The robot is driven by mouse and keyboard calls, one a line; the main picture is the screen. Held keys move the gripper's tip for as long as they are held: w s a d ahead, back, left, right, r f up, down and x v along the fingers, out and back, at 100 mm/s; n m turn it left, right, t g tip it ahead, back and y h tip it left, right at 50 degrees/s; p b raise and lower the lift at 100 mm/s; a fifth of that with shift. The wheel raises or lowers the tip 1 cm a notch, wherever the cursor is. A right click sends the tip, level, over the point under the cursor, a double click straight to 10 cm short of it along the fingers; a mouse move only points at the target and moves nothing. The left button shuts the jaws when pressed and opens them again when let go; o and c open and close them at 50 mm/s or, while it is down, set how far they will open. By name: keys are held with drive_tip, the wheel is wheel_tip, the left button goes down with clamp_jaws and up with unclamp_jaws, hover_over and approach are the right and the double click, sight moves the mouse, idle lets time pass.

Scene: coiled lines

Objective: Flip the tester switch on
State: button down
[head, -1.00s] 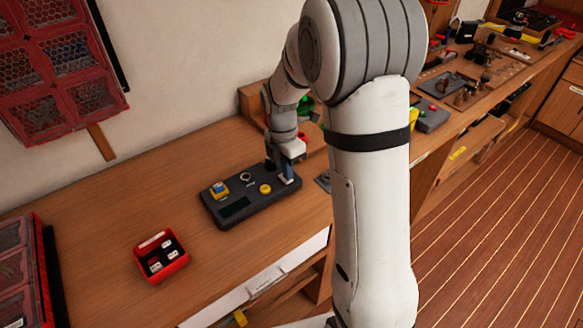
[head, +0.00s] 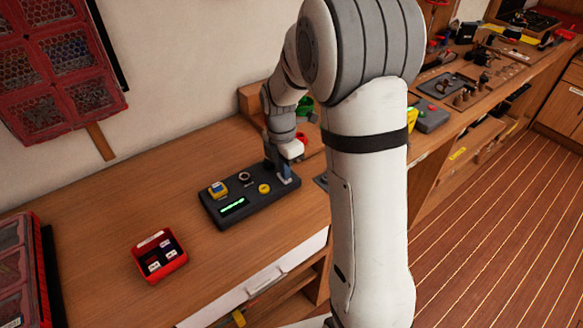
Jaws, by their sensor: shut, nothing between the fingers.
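The tester (head: 237,220) is a dark flat box on the wooden bench, in the head view left of my arm. Its small display (head: 233,207) glows green. A yellow and blue block (head: 218,189), a dark round knob (head: 245,178) and a yellow round button (head: 264,188) sit on its top. My gripper (head: 286,176) points down at the tester's right end, shut and empty. The switch is not clearly seen; my gripper covers that end, and I cannot tell whether the fingers touch it.
A red bin (head: 160,258) with small labelled parts stands on the bench front left of the tester. Red mesh-fronted cases are at the left. Behind my gripper are a wooden box and green and red items. Bench between bin and wall is clear.

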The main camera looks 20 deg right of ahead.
drive_tip(key=shift+w+a+r, duration=0.1)
drive_tip(key=shift+w+a, duration=0.05)
drive_tip(key=shift+w, duration=0.3)
drive_tip(key=shift+r, duration=0.2)
wheel_tip(320, 180, up, 14)
drive_tip(key=s+p, duration=0.1)
drive_tip(key=p, duration=0.1)
drive_tip(key=shift+s+d+f, duration=0.25)
drive_tip(key=shift+d, duration=0.1)
drive_tip(key=s+m+t, duration=0.4)
drive_tip(key=s+m, duration=1.6)
drive_tip(key=m, duration=0.2)
drive_tip(key=shift+s+d+r, duration=0.2)
drive_tip(key=shift+s+r, duration=0.1)
drive_tip(key=shift+r, duration=0.05)
